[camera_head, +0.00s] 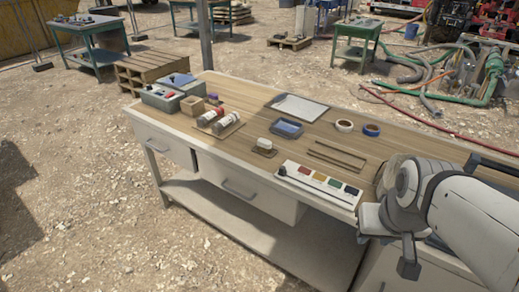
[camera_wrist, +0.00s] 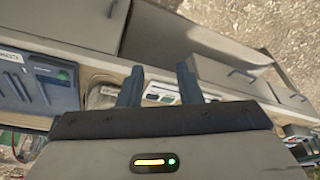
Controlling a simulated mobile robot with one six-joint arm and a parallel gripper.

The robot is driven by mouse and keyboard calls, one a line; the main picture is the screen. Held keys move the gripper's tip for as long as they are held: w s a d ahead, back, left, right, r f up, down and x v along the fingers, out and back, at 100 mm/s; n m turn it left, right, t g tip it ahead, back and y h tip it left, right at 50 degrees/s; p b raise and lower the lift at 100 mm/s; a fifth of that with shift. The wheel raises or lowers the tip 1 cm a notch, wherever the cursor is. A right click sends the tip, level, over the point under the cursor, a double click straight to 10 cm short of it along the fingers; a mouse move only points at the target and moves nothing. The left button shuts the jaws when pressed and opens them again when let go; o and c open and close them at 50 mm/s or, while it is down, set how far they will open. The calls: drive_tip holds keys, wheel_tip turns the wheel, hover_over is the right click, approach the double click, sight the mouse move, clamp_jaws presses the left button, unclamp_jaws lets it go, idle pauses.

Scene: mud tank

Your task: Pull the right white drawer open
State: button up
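The right white drawer (camera_head: 382,272) is at the lower right of the head view, mostly hidden behind my arm. In the wrist view, its pale front (camera_wrist: 60,32) seems to be the one at the upper left, with a dark handle (camera_wrist: 112,8) near the top edge. It looks closed, but its edges are largely hidden. My gripper (camera_wrist: 158,80) is open and empty, its two dark fingers apart. It appears near the bench's front edge, away from the handle.
The wooden bench top (camera_head: 255,110) carries a colour-marked strip (camera_head: 318,184), tape rolls (camera_head: 344,126), a blue tray (camera_head: 287,128) and cans (camera_head: 223,122). The middle drawer (camera_head: 245,188) and left drawer (camera_head: 160,142) are to the left. Open gravel (camera_head: 130,240) lies in front.

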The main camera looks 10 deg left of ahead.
drive_tip(key=w+a+f+n+t+y+b, duration=0.2)
drive_tip(key=w+a+f+n+t+b, duration=0.25)
drive_tip(key=w+a+f+b, duration=0.55)
drive_tip(key=w+a+f+n+t+y+b, duration=0.2)
drive_tip(key=w+a+f+n+t+b, duration=0.3)
drive_tip(key=w+a, duration=1)
drive_tip(key=w+a+f+n+t+b, duration=0.1)
drive_tip(key=w+a+f+b, duration=0.1)
drive_tip(key=f+b, duration=0.1)
drive_tip(key=w+a+f+n+b, duration=0.2)
drive_tip(key=a+f+b, duration=0.1)
drive_tip(key=w+a+f+n+t+b, duration=0.1)
drive_tip(key=w+a+f+n+b, duration=0.1)
drive_tip(key=a+f+b, duration=0.1)
drive_tip(key=shift+w+a+t+h, duration=0.25)
drive_tip(key=shift+t+h, duration=0.05)
drive_tip(key=shift+t, duration=0.05)
drive_tip(key=n+t+h+b, duration=0.3)
drive_tip(key=t+b, duration=0.1)
drive_tip(key=b, duration=0.3)
approach(234, 191)
drive_tip(key=w, duration=0.5)
drive_tip(key=w+b, duration=0.1)
drive_tip(key=w, duration=0.2)
drive_tip(key=w+b, duration=0.1)
drive_tip(key=w, duration=0.1)
drive_tip(key=shift+w+a+r, duration=0.15)
drive_tip(key=shift+a+r, duration=0.2)
drive_tip(key=shift+w+r, duration=0.1)
drive_tip(key=shift+c, duration=0.2)
